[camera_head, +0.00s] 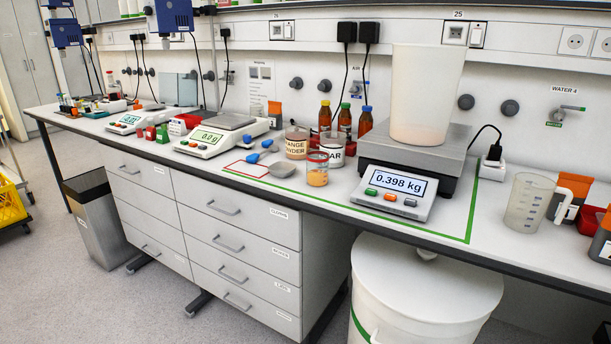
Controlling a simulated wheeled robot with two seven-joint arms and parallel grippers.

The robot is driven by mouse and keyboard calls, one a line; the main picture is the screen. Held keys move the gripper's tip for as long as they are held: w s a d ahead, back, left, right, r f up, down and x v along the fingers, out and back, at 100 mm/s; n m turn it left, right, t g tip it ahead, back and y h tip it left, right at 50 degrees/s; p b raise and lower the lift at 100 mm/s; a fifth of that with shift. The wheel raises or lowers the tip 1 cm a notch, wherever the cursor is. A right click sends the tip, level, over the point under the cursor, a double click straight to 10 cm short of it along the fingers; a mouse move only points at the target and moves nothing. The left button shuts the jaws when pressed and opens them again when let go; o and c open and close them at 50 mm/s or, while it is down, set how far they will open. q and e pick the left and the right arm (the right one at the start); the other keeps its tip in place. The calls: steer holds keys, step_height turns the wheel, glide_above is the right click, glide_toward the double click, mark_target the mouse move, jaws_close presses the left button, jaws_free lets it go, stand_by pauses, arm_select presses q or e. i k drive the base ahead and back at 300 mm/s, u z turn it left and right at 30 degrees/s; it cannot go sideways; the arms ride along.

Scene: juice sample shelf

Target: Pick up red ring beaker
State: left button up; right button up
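The red ring beaker (317,169) is a small clear beaker with a red band at its rim and orange contents in its lower part. It stands upright on the bench, left of the large scale and in front of the jar labelled sugar, of which only "AR" shows. Neither of my grippers is in view.
Close behind the beaker stand an orange powder jar (297,143) and the sugar jar (331,148). The large scale (394,192) reads 0.398 kg and bears a tall bucket (425,95). A measuring jug (527,204) stands at right.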

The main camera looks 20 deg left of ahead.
mark_target(318, 159)
steer(key=u, duration=0.2)
steer(key=i, duration=1.25)
steer(key=z, duration=0.4)
